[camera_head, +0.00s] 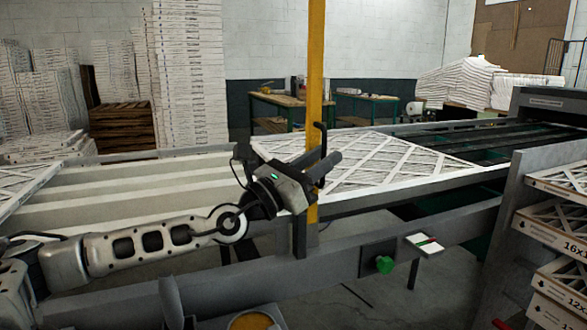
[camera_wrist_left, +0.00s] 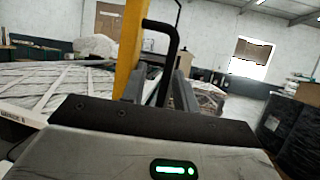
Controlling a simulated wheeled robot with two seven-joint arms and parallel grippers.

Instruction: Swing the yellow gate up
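The yellow gate (camera_head: 315,70) is a tall upright bar in the middle of the head view, standing in front of the conveyor. A black bent handle (camera_head: 321,128) is on it. My left gripper (camera_head: 327,165) is at the handle, in front of the bar. In the left wrist view the yellow gate (camera_wrist_left: 131,45) rises behind the left finger. The handle (camera_wrist_left: 174,38) comes down between the fingers of my left gripper (camera_wrist_left: 163,88). The fingers look apart, with a gap beside the handle; contact is hard to see. My right gripper is not in view.
A white lattice-faced filter panel (camera_head: 385,160) lies on the conveyor behind the gate. The conveyor's front rail (camera_head: 440,222) carries a green knob (camera_head: 384,264). Boxed filters (camera_head: 555,228) are stacked at the right. Tall white stacks (camera_head: 187,75) stand at the back left.

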